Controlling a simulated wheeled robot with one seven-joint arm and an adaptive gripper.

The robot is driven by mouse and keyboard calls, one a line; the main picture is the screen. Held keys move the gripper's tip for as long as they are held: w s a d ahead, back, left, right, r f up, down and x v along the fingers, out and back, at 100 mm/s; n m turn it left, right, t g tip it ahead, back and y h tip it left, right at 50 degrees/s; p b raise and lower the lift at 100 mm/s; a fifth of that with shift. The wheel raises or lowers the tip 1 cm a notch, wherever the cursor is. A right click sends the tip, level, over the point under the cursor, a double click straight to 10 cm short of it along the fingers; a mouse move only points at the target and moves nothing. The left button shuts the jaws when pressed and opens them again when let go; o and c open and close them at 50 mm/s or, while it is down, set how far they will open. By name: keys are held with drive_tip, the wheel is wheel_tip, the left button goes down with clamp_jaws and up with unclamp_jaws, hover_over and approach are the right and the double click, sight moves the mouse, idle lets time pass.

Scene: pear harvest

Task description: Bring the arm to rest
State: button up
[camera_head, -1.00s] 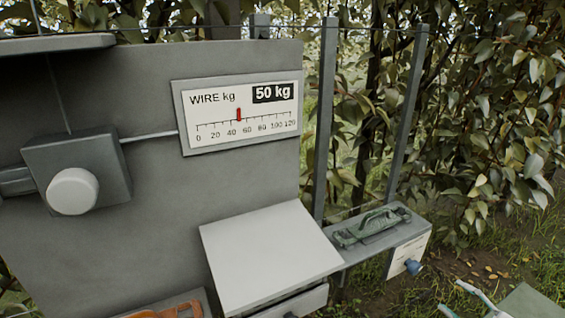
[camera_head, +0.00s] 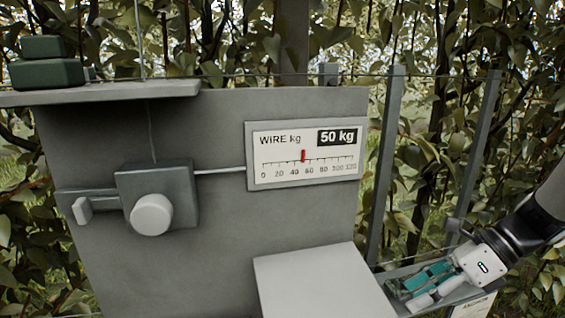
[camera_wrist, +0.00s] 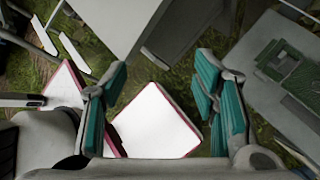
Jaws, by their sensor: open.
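My gripper (camera_head: 424,286) is at the lower right of the head view, in front of the anchor box's top, with my arm coming in from the right edge. In the wrist view my gripper (camera_wrist: 161,80) has its two teal-padded fingers well apart, with nothing between the pads. Whether the gripper touches the box below it I cannot tell.
A grey panel carries a wire gauge (camera_head: 305,155) reading 50 kg and a white knob (camera_head: 151,214). A pale slanted box top (camera_head: 322,283) stands left of my gripper. A green latch-like fitting (camera_wrist: 290,65) lies on a grey surface at right. Posts and foliage stand behind.

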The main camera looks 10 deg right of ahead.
drive_tip(key=s+a+r+n+t+h, duration=0.1)
drive_tip(key=s+a+r+n+h, duration=0.3)
drive_tip(key=n, duration=1)
drive_tip(key=s+a+r+n+h+p, duration=0.1)
drive_tip(key=s+a+r+n+h, duration=0.3)
drive_tip(key=n, duration=0.9)
drive_tip(key=s+a+r, duration=0.3)
drive_tip(key=s+a, duration=0.1)
drive_tip(key=shift+n+t+h, duration=0.3)
drive_tip(key=shift+n+t, duration=0.1)
